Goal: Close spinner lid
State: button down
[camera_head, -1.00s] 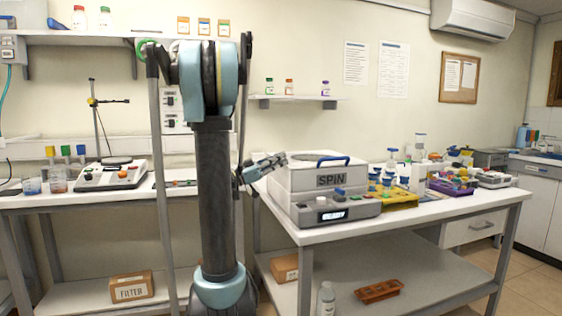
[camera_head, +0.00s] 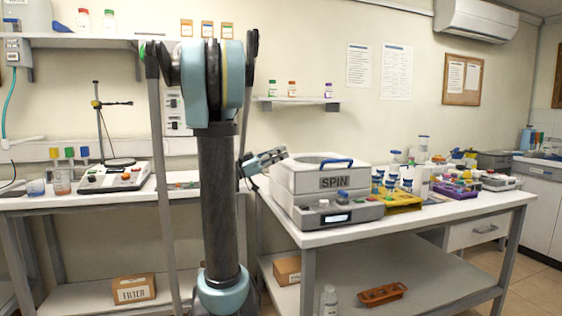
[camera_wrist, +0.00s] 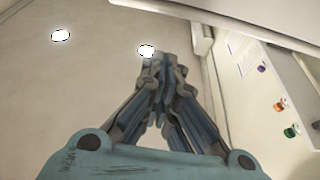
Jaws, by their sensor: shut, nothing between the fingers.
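The spinner (camera_head: 319,192) is a white box marked SPIN on the right-hand table, with a front panel of buttons and a small display. Its lid (camera_head: 335,164) lies flat on top, with a blue handle (camera_head: 337,162) at the front right edge and a round dark-rimmed area in it. My gripper (camera_head: 280,154) is just left of the lid, near its top left corner, and looks close to it; I cannot tell whether it touches. In the wrist view my gripper (camera_wrist: 165,58) has its fingers together and empty, pointing toward the ceiling.
A yellow rack (camera_head: 403,203) with blue-capped tubes stands right of the spinner. Farther right is a purple rack (camera_head: 456,189). A hotplate (camera_head: 113,177) stands on the left table. A wall shelf (camera_head: 297,100) with several small bottles hangs behind. The table front edge is clear.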

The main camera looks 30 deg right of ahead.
jog(key=v, duration=0.9)
jog(key=s+a+f+n+t+y, duration=0.25)
jog(key=s+f+n+y, duration=0.3)
jog(key=f, duration=0.35)
jog(key=s+a+f+n+t+y, duration=0.25)
jog(key=s+f+n+y, duration=0.2)
jog(key=f+n, duration=0.35)
jog(key=s+a+f+n+t+y, duration=0.1)
jog(key=s+a+f+n+y, duration=0.2)
jog(key=a, duration=0.7)
jog(key=s+a+f+n+t+y, duration=0.1)
jog(key=s+a+f+n+y, duration=0.3)
jog(key=a+f+y, duration=0.4)
notch_tip(320, 180, down, 3)
jog(key=shift+a+r+n+t, duration=0.15)
jog(key=shift+a+n+t, duration=0.25)
jog(key=shift+a, duration=0.7)
jog(key=shift+s, duration=0.15)
